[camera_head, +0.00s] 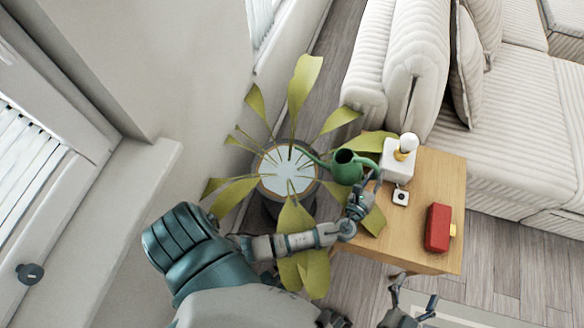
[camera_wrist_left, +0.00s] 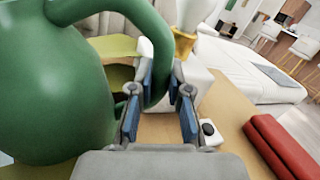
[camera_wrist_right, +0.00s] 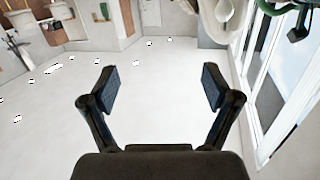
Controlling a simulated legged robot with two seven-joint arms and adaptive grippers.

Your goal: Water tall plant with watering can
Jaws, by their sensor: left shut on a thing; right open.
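The green watering can (camera_head: 345,168) is held up at the right of the tall plant's pot, with its spout reaching left over the pot's rim. My left gripper (camera_head: 362,186) is shut on the can's handle; in the left wrist view the handle (camera_wrist_left: 157,60) passes between the fingers. The tall plant (camera_head: 303,85) has long yellow-green leaves spreading from a round pot (camera_head: 312,186) with a pale surface inside. I cannot tell whether water is flowing. My right gripper (camera_head: 412,310) is open and empty at the bottom of the head view; its open fingers show in the right wrist view (camera_wrist_right: 158,88).
A wooden side table (camera_head: 420,235) stands right of the plant. It bears a white lamp (camera_head: 398,160), a small white box (camera_head: 400,197) and a red object (camera_head: 438,227). A striped sofa (camera_head: 500,110) is behind it; a wall (camera_head: 190,80) is on the left.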

